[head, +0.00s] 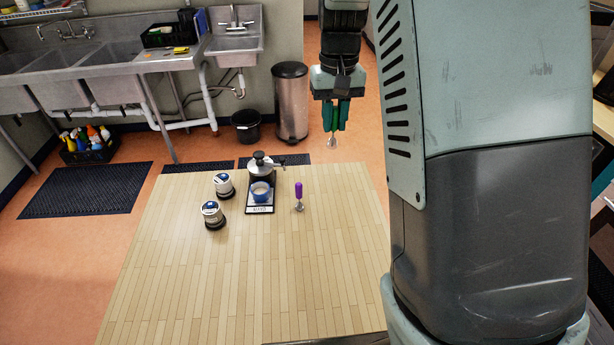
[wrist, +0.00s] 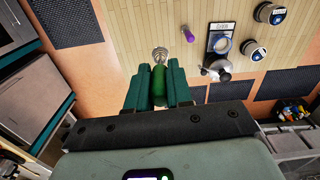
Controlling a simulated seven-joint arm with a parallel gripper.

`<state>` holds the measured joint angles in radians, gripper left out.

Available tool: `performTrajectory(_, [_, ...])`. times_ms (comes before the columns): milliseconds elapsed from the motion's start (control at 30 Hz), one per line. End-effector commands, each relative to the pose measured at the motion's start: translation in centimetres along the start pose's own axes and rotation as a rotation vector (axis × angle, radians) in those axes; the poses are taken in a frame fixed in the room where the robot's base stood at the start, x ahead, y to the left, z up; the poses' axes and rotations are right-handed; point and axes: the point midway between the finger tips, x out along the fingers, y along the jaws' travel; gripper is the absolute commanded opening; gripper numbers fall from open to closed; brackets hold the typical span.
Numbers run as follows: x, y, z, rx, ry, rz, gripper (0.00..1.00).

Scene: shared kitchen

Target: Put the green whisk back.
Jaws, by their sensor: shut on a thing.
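The green whisk (wrist: 159,87) is held between my gripper's fingers (wrist: 159,68). In the wrist view its green handle lies between the two teal fingers and its metal head points away from my gripper. In the head view my gripper (head: 335,116) hangs fingers down, beyond the table's far right corner, with the whisk's metal end (head: 332,141) below the fingertips. The fingers hide most of the handle there. A purple whisk-like tool (head: 299,195) stands on the table, and it also shows in the wrist view (wrist: 187,34).
The wooden table (head: 250,285) is mostly bare at the front. Behind stand a metal bin (head: 291,103) and sinks (head: 100,67).

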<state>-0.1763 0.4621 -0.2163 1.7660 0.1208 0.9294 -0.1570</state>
Motion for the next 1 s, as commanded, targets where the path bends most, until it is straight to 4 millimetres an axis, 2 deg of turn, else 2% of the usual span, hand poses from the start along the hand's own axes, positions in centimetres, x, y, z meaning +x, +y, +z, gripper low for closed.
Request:
performTrajectory(33, [2.1,0.1,-1.5,-0.014,-0.010,0.000,0.00])
performTrajectory(100, [4.6,-0.1,-3.3,-0.036,-0.011,-0.001,0.00])
performTrajectory(300, [10.7,-0.3,-6.9,-0.077,-0.011,0.000,0.00])
performTrajectory(500, [14.0,-0.5,-8.3,-0.093,-0.010,0.001,0.00])
performTrajectory(800, [19.3,-0.5,-8.4,-0.094,-0.011,0.001,0.00])
performTrajectory(1000, [20.9,-0.5,-8.5,-0.095,-0.010,0.002,0.00])
